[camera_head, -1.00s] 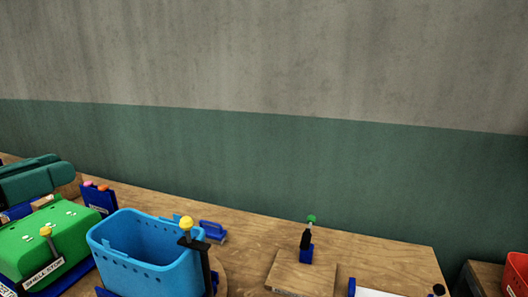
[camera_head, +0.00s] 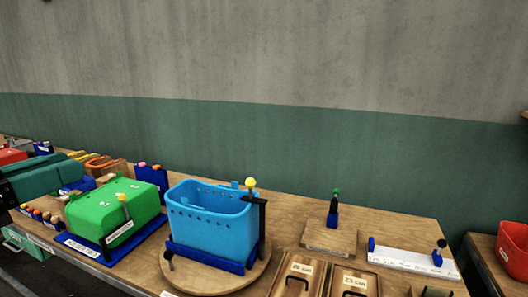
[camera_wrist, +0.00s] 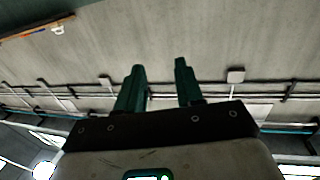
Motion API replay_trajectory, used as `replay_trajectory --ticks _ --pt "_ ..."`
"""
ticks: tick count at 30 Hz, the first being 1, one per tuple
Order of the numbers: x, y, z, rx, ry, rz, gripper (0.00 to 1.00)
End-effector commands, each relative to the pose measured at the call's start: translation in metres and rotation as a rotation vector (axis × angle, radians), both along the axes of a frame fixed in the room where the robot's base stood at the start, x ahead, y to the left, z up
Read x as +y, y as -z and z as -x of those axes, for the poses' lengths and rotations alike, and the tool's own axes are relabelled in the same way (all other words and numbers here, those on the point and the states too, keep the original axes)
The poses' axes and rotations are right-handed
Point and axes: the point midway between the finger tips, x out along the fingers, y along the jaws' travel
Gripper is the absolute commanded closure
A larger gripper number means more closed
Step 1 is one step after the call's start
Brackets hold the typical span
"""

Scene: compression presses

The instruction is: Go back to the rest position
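My gripper (camera_wrist: 160,65) shows in the wrist view with its two dark green fingers apart and nothing between them. It points toward a grey surface with pipes and conduits, clear of any object. I cannot make out my gripper in the head view. The task names no object. The workbench (camera_head: 400,229) in the head view carries a light blue perforated bin (camera_head: 212,226) on a blue frame and round wooden base, and a green box-shaped unit (camera_head: 112,207) on a blue base.
A teal block-shaped unit (camera_head: 45,178) is at the left. Two wooden lidded boxes (camera_head: 325,277) lie in front. A small wooden stand (camera_head: 329,238) and a white strip with blue ends (camera_head: 410,261) are at the right. A red bin (camera_head: 513,249) is at the right edge.

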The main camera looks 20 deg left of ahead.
Motion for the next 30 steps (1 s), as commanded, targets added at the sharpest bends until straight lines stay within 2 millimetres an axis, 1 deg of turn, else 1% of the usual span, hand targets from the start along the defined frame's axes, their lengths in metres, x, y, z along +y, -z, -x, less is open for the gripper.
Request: replay_trajectory --ticks 1,3,7,11,17,20,23,26,27,29,30 --pt "0.000 0.000 0.000 0.000 0.000 0.000 0.64" --pt "-0.005 0.012 -0.007 0.017 0.006 0.008 0.64" --pt "-0.011 0.026 -0.016 0.043 0.012 0.019 0.64" --pt "-0.020 0.046 -0.027 0.076 0.019 0.033 0.64" --pt "-0.043 0.090 -0.052 0.153 0.036 0.063 0.64" --pt "-0.059 0.118 -0.066 0.204 0.046 0.081 0.64" --pt "-0.081 0.156 -0.084 0.269 0.059 0.102 0.64" --pt "-0.114 0.206 -0.104 0.360 0.075 0.127 0.64" --pt "-0.129 0.228 -0.112 0.400 0.081 0.135 0.64" --pt "-0.153 0.261 -0.122 0.462 0.088 0.148 0.64" --pt "-0.170 0.282 -0.128 0.503 0.093 0.153 0.64"
